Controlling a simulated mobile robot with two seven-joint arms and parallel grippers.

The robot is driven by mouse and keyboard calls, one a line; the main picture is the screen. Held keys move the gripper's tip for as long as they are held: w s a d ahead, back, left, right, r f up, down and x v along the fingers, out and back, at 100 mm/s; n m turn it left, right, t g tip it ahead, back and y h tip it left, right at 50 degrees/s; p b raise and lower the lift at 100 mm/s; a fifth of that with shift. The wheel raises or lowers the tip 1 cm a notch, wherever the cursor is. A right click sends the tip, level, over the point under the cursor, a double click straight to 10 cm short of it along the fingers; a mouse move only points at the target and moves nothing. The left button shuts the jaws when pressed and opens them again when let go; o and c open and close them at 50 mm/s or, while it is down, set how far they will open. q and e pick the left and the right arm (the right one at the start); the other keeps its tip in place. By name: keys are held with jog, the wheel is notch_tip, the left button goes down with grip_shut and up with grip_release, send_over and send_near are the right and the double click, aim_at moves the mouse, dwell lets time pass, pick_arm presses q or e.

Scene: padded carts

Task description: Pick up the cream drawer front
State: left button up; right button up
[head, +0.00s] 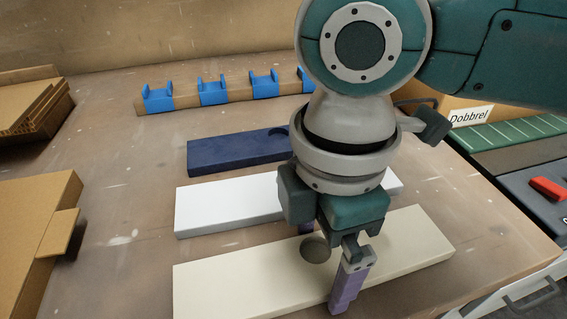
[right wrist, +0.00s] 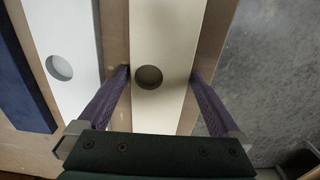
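The cream drawer front (head: 235,275) is a long flat board with a round hole, lying on the table nearest me. It also shows in the right wrist view (right wrist: 165,35). My right gripper (head: 322,268) is open above it, with its purple fingers spread across the board's width beside the hole. In the right wrist view, one fingertip is at each long edge of the cream board, and no grip shows. I cannot tell how far the tips reach down. My arm hides part of the boards. My left gripper is not in view.
A white board (head: 225,205) and a dark blue board (head: 230,153) lie parallel behind the cream one. A rail with blue clips (head: 212,92) lies farther back. Cardboard (head: 30,220) is at left. A cart with a green mat (head: 505,130) is at right.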

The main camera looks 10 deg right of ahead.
jog(key=c, duration=1.4)
jog(key=shift+r, duration=0.1)
